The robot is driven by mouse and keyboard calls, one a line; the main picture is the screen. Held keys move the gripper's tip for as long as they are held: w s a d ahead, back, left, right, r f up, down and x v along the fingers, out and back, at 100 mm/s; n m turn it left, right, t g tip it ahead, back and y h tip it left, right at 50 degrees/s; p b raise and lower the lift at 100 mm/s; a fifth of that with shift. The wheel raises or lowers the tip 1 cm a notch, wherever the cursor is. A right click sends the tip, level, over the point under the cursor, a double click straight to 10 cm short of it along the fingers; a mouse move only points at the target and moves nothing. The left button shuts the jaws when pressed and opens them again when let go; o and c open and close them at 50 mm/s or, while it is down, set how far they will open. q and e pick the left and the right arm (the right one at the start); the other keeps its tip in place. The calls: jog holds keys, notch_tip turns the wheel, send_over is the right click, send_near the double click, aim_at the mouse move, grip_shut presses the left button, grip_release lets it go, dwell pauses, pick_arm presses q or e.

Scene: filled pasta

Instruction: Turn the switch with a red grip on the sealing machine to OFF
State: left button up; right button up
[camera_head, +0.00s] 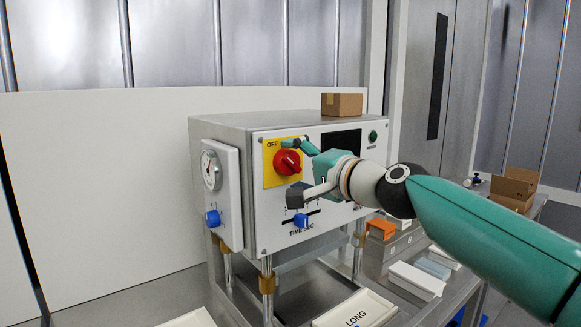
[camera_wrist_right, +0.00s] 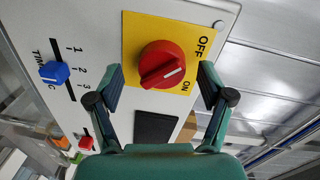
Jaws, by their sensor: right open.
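The red switch grip (camera_head: 287,162) sits on a yellow plate (camera_head: 269,178) on the front of the grey sealing machine (camera_head: 225,125). In the right wrist view the red grip (camera_wrist_right: 161,62) carries a white mark pointing right, nearer the ON lettering than OFF. My right gripper (camera_head: 299,170) is open in front of the plate. In its wrist view the gripper (camera_wrist_right: 162,82) has one finger to each side of the grip, with gaps showing; the fingertips sit around its lower edge. Depth to the panel is hard to judge. My left gripper is not in view.
A blue slider (camera_head: 301,220) lies below the switch, and a blue knob (camera_head: 212,218) is on the machine's side. A small carton (camera_head: 342,104) stands on top. A tray marked LONG (camera_head: 355,310) and an orange block (camera_head: 381,229) lie below.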

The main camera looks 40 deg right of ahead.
jog(key=s+a, duration=0.1)
jog(key=s, duration=0.9)
jog(key=shift+s+r, duration=0.25)
jog(key=shift+a, duration=0.1)
